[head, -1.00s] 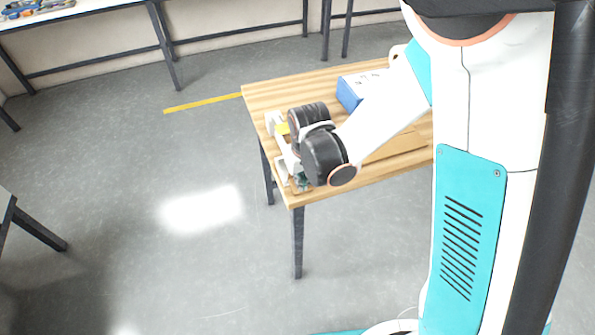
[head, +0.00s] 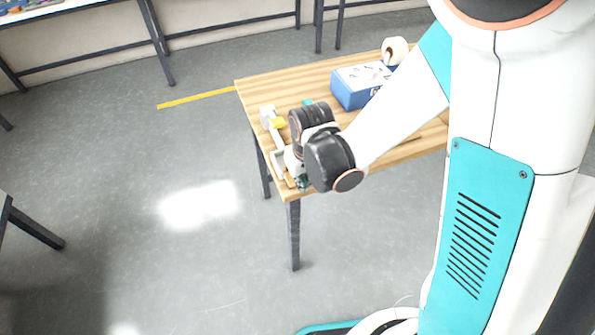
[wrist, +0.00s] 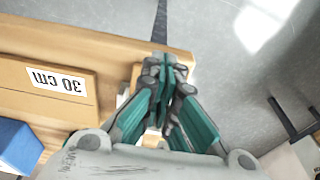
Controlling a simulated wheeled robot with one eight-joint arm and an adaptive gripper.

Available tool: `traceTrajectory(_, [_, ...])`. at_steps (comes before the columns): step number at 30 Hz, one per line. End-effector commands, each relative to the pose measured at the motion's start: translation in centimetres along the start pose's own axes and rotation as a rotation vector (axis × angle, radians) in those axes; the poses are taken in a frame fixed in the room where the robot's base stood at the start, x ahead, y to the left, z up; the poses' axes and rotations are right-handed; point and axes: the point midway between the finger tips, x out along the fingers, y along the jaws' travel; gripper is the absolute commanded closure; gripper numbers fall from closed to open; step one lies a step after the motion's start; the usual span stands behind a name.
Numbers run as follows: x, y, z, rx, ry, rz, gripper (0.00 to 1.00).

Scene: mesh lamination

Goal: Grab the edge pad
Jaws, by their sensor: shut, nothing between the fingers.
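My gripper (wrist: 165,68) is shut with nothing between its teal-lined fingers. In the wrist view its tips are over the wooden table's edge, with the floor beyond. In the head view the gripper (head: 303,183) is low at the table's near left corner, largely hidden by my dark wrist. I cannot tell for certain which item is the edge pad. A blue block (wrist: 18,146) lies at the lower left of the wrist view, apart from the fingers. A white piece (wrist: 122,97) shows partly behind the fingers.
A tan block (wrist: 45,85) marked "30 cm" lies left of the fingers. On the wooden table (head: 262,88) are a white fixture (head: 267,114) with a yellow part (head: 278,123), a blue-and-white box (head: 350,97) and a white roll (head: 395,50).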

Motion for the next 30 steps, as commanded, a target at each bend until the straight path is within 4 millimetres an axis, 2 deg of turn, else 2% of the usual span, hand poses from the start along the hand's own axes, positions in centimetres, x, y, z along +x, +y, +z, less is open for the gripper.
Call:
traceTrajectory(3, [-0.6,0.0,2.7,0.0,0.0,0.0,1.0])
traceTrajectory(9, [-1.2,0.0,6.3,0.0,0.0,0.0,1.0])
traceTrajectory(15, [-1.4,0.0,8.2,-0.001,0.0,0.0,1.0])
traceTrajectory(25, [-0.8,0.7,6.0,-0.061,0.001,-0.011,1.0])
traceTrajectory(30, [-0.3,0.5,3.4,-0.061,0.001,-0.011,1.0])
